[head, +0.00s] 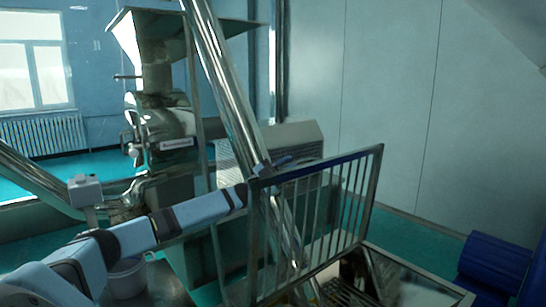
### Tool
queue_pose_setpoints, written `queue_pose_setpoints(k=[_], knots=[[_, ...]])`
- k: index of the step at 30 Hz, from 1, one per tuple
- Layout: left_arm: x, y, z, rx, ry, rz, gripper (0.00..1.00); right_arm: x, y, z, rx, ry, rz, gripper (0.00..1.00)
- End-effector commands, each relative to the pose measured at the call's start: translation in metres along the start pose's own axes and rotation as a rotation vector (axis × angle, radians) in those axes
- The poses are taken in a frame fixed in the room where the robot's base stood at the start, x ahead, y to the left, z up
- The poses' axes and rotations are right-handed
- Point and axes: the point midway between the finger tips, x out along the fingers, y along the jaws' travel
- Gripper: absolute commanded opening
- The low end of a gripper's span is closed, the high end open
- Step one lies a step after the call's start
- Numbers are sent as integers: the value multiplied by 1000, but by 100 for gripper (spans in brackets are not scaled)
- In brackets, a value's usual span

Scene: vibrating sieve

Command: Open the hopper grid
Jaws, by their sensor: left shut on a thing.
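The hopper grid (330,164), a metal frame with several parallel bars, stands raised at a steep angle right of centre in the head view. My left arm reaches in from the lower left, and my left gripper (270,168) is shut on the grid at its upper left corner. The fingertips are small and partly hidden against the frame. Below the grid, the metal hopper (425,290) shows at the bottom edge, with its opening partly in view. My right gripper is not in view.
A shiny slanted pipe (225,80) runs down close behind my left gripper. A mill-like machine (160,120) stands behind my arm. A bucket (126,278) sits below the arm. Blue rolls (495,262) lie at lower right. The wall behind the grid is bare.

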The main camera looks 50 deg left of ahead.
Motion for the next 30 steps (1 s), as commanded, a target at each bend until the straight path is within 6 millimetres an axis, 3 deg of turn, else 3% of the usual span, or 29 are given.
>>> queue_pose_setpoints(k=[4, 13, 14, 16, 25, 30], knots=[[7, 10, -8, 20, 2, 22, 0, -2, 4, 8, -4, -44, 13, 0], [7, 10, -8, 23, 3, 23, 0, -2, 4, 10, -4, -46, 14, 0], [7, 10, -8, 23, 3, 23, 26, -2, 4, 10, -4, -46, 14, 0], [7, 10, -8, 23, 3, 22, 42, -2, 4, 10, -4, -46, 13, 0], [5, 10, -7, 23, 1, 23, 42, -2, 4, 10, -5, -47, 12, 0], [-11, 10, -6, 23, -1, 23, 42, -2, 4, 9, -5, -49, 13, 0]])
